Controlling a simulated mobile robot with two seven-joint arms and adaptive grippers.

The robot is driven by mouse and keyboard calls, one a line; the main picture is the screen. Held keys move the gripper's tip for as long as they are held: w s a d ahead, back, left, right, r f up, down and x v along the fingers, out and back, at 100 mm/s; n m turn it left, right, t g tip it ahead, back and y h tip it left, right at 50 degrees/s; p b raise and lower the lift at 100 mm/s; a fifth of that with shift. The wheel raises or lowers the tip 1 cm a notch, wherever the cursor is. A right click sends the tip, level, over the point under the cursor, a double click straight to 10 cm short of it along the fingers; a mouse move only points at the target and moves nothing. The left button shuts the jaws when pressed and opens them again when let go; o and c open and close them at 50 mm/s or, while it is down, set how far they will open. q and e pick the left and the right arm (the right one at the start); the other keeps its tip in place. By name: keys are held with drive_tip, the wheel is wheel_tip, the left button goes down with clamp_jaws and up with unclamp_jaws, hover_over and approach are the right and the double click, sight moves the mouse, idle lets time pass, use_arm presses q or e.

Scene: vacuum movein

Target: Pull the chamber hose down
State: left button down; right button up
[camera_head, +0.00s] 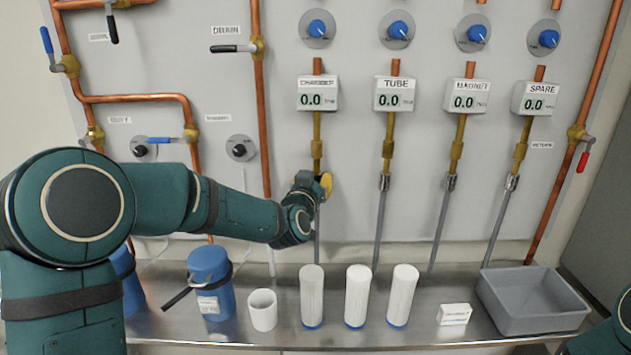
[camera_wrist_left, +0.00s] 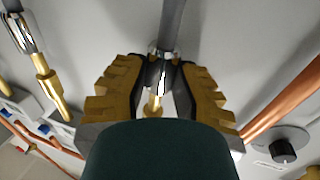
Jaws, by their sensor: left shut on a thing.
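The chamber gauge (camera_head: 318,93) reads 0.0, and a brass fitting (camera_head: 317,130) runs down from it. The grey chamber hose (camera_head: 317,240) hangs below my left gripper (camera_head: 321,184). In the left wrist view the same gripper (camera_wrist_left: 160,75) has its brown fingers closed on both sides of the silver hose end. There the chamber hose (camera_wrist_left: 173,22) runs to the top of the picture, and brass (camera_wrist_left: 154,105) shows between the fingers. In the head view my wrist hides the joint of hose and fitting. My right gripper is out of view.
The tube hose (camera_head: 380,225), magnet hose (camera_head: 441,220) and spare hose (camera_head: 502,220) hang to the right. White cylinders (camera_head: 357,297), a white cup (camera_head: 262,310), a blue container (camera_head: 209,284) and a grey bin (camera_head: 530,300) stand on the metal bench below. A copper pipe (camera_head: 262,130) runs left of the gripper.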

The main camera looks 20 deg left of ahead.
use_arm(q)
drive_tip(key=shift+f, duration=0.25)
drive_tip(key=c, duration=0.7)
unclamp_jaws()
drive_tip(key=shift+w, duration=0.1)
drive_tip(key=shift+r, duration=0.1)
drive_tip(key=s, duration=1.2)
drive_tip(key=shift+s+d, duration=0.1)
